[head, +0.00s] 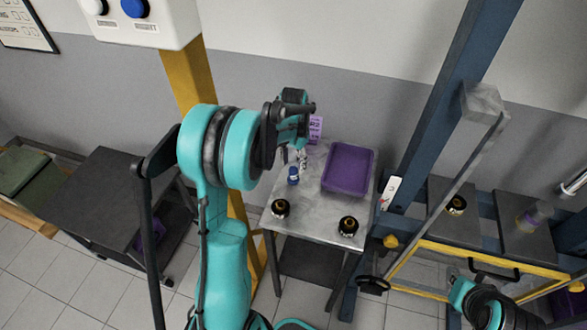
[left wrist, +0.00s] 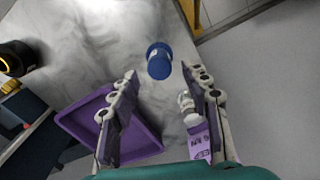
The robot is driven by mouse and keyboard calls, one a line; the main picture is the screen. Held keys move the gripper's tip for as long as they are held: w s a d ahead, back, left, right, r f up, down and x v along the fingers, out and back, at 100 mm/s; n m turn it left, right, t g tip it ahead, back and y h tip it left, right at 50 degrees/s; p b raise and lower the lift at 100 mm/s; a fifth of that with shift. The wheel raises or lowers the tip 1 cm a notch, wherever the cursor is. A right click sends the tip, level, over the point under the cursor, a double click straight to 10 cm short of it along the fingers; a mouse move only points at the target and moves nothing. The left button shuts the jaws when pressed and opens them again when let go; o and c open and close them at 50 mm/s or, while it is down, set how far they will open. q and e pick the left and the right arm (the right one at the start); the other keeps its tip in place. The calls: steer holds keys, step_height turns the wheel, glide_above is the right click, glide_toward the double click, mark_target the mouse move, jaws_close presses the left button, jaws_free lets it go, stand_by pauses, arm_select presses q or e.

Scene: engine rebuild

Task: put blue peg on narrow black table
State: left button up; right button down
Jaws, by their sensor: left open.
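The blue peg (head: 293,175) stands on the grey marbled table, left of the purple tray. In the left wrist view the blue peg (left wrist: 159,61) shows just beyond and between the fingertips, apart from both. My left gripper (head: 302,155) is over the back left of that table, partly hidden by its own wrist. In the left wrist view my left gripper (left wrist: 161,70) is open and empty. A narrow black table (head: 97,187) stands to the left, behind my left arm; its near top looks bare. Only part of my right arm shows, at the lower right.
The grey table (head: 318,218) holds a purple tray (head: 348,169), two black-and-gold round parts (head: 280,208) (head: 348,226), and a purple-labelled item (head: 315,128). A yellow post (head: 190,75) stands between the tables. A blue frame (head: 437,110) stands at right.

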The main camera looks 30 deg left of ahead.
mark_target(293, 169)
arm_select(q)
step_height(293, 169, up, 7)
steer(key=p, duration=0.1)
steer(key=s+d+r+t, duration=0.3)
steer(key=s+d+r, duration=0.4)
steer(key=s+d, duration=0.1)
steer(key=s+d+f+t, duration=0.1)
steer(key=s+d+t, duration=0.3)
steer(key=s+d, duration=0.4)
steer(key=s, duration=0.3)
steer(key=shift+f+n, duration=0.15)
steer(key=shift+n, duration=0.25)
step_height(293, 169, down, 10)
steer(key=b, duration=1)
steer(key=shift+f, duration=0.15)
